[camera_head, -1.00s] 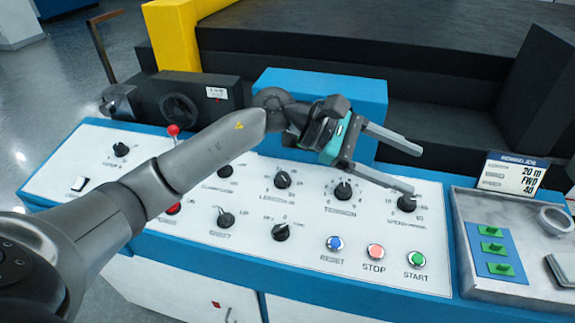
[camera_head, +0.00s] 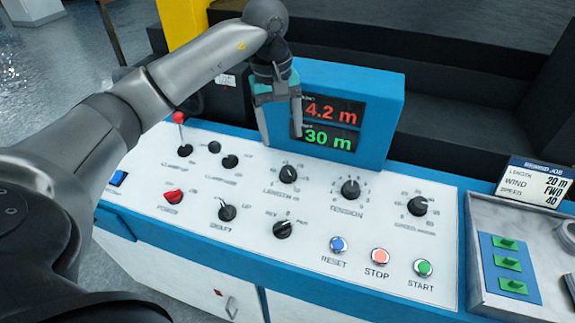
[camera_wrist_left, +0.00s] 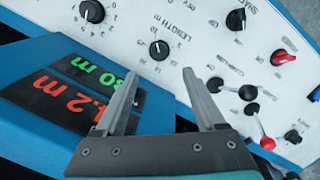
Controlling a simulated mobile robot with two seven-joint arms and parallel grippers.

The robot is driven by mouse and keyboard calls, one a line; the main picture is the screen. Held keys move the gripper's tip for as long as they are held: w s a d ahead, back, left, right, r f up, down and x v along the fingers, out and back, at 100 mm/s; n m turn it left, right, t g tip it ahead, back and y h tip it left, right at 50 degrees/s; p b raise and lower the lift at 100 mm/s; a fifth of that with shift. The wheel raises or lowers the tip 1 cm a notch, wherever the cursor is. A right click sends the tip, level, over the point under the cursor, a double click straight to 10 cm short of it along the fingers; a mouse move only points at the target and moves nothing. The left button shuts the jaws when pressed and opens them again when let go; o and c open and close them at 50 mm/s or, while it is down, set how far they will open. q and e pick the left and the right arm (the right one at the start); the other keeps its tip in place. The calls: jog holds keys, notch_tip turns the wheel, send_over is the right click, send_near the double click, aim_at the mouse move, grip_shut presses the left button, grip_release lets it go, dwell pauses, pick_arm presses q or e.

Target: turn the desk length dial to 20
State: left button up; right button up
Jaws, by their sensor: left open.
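The black length dial (camera_head: 288,173) sits on the white sloped desk panel, left of the tension dial, with "LENGTH m" printed beside it. In the left wrist view the length dial (camera_wrist_left: 159,50) lies just beyond the gap between the fingers. Its exact pointer reading is too small to tell. My left gripper (camera_head: 281,138) is open and empty, pointing down above the dial and apart from it. Its two fingers also show in the left wrist view (camera_wrist_left: 160,76). The blue-framed display (camera_head: 327,125) behind reads 4.2 m in red and 30 m in green. My right gripper is out of view.
The tension dial (camera_head: 350,189) and speed dial (camera_head: 418,206) stand to the right. A red-knobbed lever (camera_head: 179,118) rises at the left. Reset, stop and start (camera_head: 423,268) buttons line the front.

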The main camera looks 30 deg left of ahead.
aim_at(287, 170)
pick_arm(q)
jog(key=f, duration=0.7)
jog(key=w+f, duration=0.1)
jog(key=f, duration=0.3)
jog(key=shift+d, duration=0.4)
grip_shut()
